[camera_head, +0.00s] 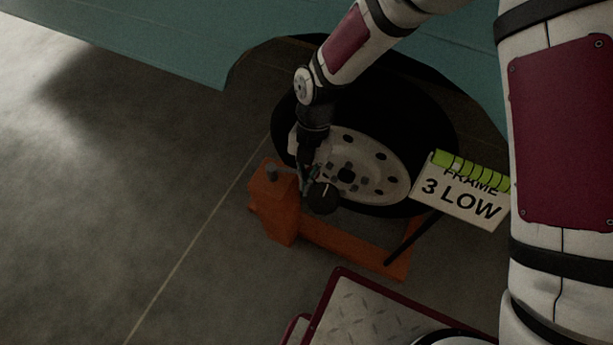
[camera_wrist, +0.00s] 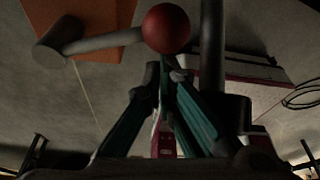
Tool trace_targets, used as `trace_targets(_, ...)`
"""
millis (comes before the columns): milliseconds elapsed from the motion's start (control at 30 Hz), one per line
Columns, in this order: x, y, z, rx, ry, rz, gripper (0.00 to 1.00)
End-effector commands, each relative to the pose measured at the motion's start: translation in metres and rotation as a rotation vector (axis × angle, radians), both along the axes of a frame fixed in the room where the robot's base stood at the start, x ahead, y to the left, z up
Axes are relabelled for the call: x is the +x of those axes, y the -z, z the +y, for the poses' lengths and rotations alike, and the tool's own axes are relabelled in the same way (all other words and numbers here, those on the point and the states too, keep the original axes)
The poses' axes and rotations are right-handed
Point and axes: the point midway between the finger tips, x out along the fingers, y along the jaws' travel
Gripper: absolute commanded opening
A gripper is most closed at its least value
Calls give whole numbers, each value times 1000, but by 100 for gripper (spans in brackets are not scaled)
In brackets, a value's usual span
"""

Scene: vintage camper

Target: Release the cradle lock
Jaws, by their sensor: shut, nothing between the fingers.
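An orange cradle (camera_head: 350,245) stands on the floor against the wheel (camera_head: 355,165) of the teal camper. In the wrist view, a grey lever (camera_wrist: 105,40) runs from a round pivot by an orange plate (camera_wrist: 105,15) to a red ball knob (camera_wrist: 166,28). In the head view, a dark round knob (camera_head: 322,198) shows beside the gripper; I cannot tell whether it is the same one. My gripper (camera_wrist: 166,66) is shut and empty, its fingertips close to the red ball; contact is unclear. In the head view, my gripper (camera_head: 307,187) is at the cradle's left end.
A sign reading "FRAME 3 LOW" (camera_head: 462,197) stands right of the wheel, with a black rod (camera_head: 413,238) below it. A dark bar (camera_wrist: 212,50) stands right of the red ball. Cables (camera_wrist: 303,95) lie at far right. The floor (camera_head: 130,210) on the left is clear.

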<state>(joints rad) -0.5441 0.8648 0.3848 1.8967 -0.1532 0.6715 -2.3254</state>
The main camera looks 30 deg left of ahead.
Motion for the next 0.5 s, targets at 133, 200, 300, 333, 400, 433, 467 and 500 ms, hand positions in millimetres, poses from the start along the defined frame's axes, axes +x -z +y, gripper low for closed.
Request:
trace_targets(133, 0, 0, 0, 0, -1, 0, 0)
trace_targets(200, 1, 0, 0, 1, -5, 0, 0)
trace_targets(300, 2, 0, 0, 1, -21, 1, 0)
trace_targets(333, 3, 0, 1, 2, -29, 2, 0)
trace_targets(400, 5, -1, 0, 1, -54, 2, 0)
trace_targets(433, 6, -1, 0, 1, -66, 2, 0)
trace_targets(467, 8, -1, 1, 1, -82, 1, 0)
trace_targets(500, 10, -1, 1, 3, -103, 1, 0)
